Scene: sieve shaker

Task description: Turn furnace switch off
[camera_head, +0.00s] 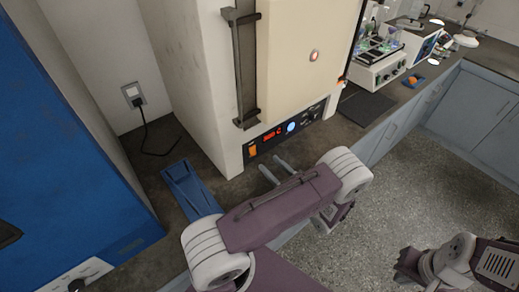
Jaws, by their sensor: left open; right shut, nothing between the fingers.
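The furnace (193,70) is a tall cream cabinet with a closed door and a long dark vertical handle. Its black control panel (290,131) runs along the lower front, with a red display and a round blue-white dial. The orange furnace switch (253,150) is at the panel's left end and looks lit; its exact tilt is too small to tell. My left gripper (276,169) is open and empty, its two pale fingers just below and right of the switch, apparently apart from it. My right gripper (408,264) is at the lower right, far from the furnace; its fingertips are hard to make out.
A blue tray-like object (188,190) lies on the dark bench left of my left arm. A large blue cabinet (60,130) stands at left. A wall socket (134,95) has a black cable. Lab devices (380,68) and a dark mat (367,107) are at right.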

